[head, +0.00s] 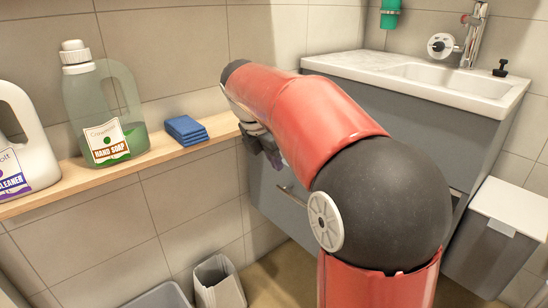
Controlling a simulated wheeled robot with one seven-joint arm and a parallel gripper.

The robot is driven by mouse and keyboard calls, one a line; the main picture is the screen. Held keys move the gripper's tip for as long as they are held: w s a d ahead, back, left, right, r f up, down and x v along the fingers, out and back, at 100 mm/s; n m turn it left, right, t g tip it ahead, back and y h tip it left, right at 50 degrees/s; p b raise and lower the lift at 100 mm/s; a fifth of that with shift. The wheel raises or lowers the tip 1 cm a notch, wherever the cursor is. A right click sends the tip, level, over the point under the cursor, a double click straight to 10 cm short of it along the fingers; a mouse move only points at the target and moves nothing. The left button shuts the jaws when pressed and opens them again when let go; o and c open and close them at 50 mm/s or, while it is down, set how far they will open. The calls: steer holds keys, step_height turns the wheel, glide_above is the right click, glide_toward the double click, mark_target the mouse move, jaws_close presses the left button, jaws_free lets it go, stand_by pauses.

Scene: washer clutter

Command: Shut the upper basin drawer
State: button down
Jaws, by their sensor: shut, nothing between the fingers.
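The grey basin cabinet (450,133) stands at the right under a white basin top (345,62). A grey drawer front (262,194) with a bar handle (293,196) shows low, left of my arm. My arm covers most of the cabinet front, so I cannot tell whether this is the upper or lower drawer, or how far either stands open. My gripper (272,158) is shut and empty, pointing down near the top of that drawer front; whether it touches is unclear.
A wooden shelf (160,153) at the left holds a hand soap bottle (105,112), a cleaner bottle (22,145) and folded blue cloths (186,130). Bins (218,284) stand on the floor below. A lidded grey bin (490,240) stands right of the cabinet.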

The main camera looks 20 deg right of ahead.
mark_target(291, 171)
steer(key=d+f, duration=0.1)
steer(key=w+d+f+b, duration=0.1)
steer(key=d+f, duration=0.1)
steer(key=w+d+f, duration=0.1)
steer(key=d+f, duration=0.1)
steer(key=shift+f+b, duration=0.2)
steer(key=shift+b, duration=0.15)
steer(key=shift+d, duration=0.35)
steer(key=shift+d+r, duration=0.1)
steer(key=w+d+p, duration=0.3)
steer(key=d+p, duration=0.3)
steer(key=d, duration=0.3)
steer(key=w+d+p, duration=0.3)
steer(key=d+p, duration=0.4)
steer(key=d, duration=0.2)
steer(key=shift+w, duration=0.35)
